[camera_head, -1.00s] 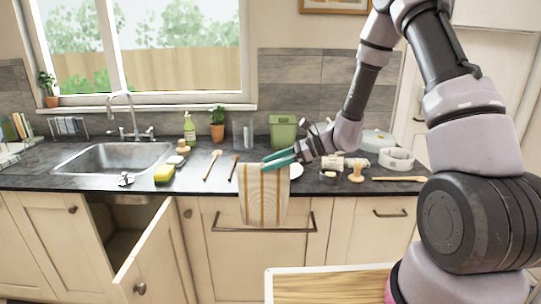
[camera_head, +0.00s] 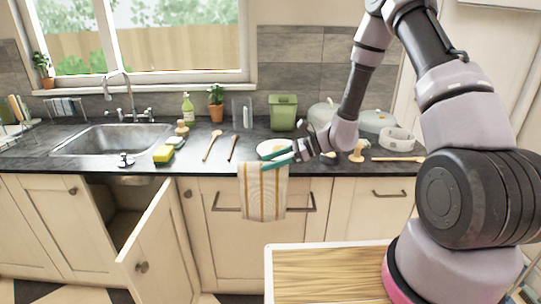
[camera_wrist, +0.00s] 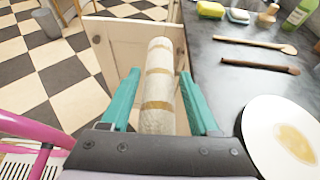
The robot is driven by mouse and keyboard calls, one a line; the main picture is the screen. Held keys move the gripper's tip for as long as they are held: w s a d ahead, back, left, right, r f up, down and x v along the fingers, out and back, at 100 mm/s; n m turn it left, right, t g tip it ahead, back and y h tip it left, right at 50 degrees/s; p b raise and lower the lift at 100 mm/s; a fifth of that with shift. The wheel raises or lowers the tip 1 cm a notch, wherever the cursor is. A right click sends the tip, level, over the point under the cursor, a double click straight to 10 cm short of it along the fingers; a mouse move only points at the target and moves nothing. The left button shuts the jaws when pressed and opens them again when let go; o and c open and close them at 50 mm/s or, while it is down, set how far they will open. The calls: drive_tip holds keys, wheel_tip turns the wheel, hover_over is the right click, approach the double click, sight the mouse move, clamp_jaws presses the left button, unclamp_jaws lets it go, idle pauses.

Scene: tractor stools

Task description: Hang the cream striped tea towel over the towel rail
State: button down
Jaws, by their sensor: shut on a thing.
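The cream striped tea towel (camera_head: 262,195), with tan stripes, hangs from my gripper (camera_head: 272,158) at the counter's front edge. My gripper's teal fingers are shut on its top. In the wrist view the towel (camera_wrist: 160,85) shows as a rounded fold between the fingers (camera_wrist: 158,78). The towel rail (camera_head: 302,210) is a dark bar on the cabinet front below the counter. The towel hangs in front of the rail's middle and hides it; both rail ends show. I cannot tell the gap between towel and rail.
A plate (camera_wrist: 268,150) lies on the dark counter (camera_wrist: 235,85) beside my gripper. Wooden utensils (camera_head: 212,146) lie to the left. A cabinet door (camera_head: 150,245) stands open under the sink (camera_head: 110,140). A wood-topped surface (camera_head: 320,275) is in front, at the right.

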sight(271, 205)
drive_tip(key=shift+f, duration=8.85)
drive_tip(key=shift+c, duration=0.2)
unclamp_jaws()
